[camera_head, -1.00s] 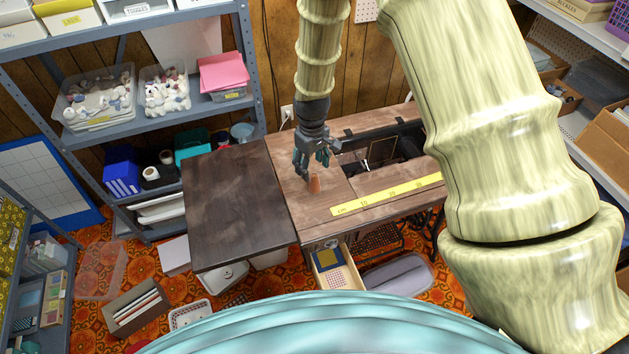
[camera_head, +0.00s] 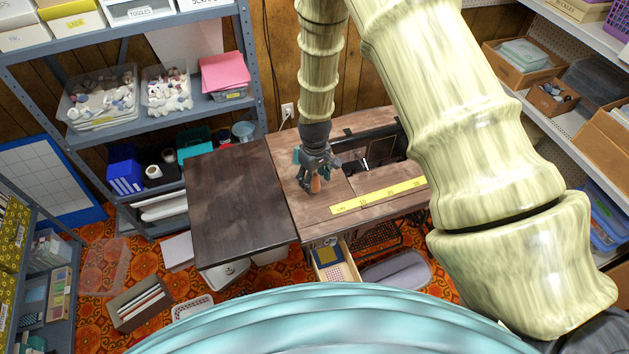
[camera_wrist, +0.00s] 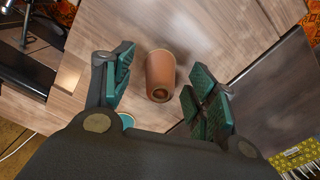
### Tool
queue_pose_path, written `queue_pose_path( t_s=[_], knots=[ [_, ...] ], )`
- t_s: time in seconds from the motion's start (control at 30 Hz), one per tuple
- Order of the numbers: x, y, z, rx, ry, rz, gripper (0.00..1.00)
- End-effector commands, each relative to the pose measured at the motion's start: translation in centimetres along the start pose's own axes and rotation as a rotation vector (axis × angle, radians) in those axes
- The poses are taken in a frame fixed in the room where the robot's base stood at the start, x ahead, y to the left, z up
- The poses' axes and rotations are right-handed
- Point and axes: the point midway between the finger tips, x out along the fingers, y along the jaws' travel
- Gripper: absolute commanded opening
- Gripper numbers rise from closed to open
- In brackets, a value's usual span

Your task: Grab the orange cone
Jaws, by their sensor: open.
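The orange cone (camera_head: 316,184) stands on the brown wooden sewing table (camera_head: 344,187), left of the yellow ruler strip. In the wrist view the orange cone (camera_wrist: 160,75) shows a round end with a dark hole, between and slightly beyond my fingertips. My gripper (camera_head: 315,186) points down at the cone and partly hides it in the head view. In the wrist view my gripper (camera_wrist: 158,85) is open, with teal pads on both sides of the cone and gaps to each. Whether the fingers reach down around the cone is hard to tell.
The yellow ruler (camera_head: 378,195) lies along the table's front. A dark leaf (camera_head: 240,205) extends to the left. The machine opening (camera_head: 375,150) is behind and to the right. An open drawer (camera_head: 335,262) juts out below. A small teal-rimmed round thing (camera_wrist: 127,121) shows near my gripper.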

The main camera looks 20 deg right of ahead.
Motion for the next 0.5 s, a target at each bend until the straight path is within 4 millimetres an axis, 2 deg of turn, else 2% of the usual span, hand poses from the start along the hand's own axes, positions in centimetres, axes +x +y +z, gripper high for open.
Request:
queue_pose_path(
  t_s=[0.23, 0.5],
  knots=[
    [0.05, 0.00, -0.02, 0.000, 0.000, 0.000, 0.56],
    [0.04, 0.01, -0.03, 0.000, 0.001, 0.000, 0.08]
  ],
)
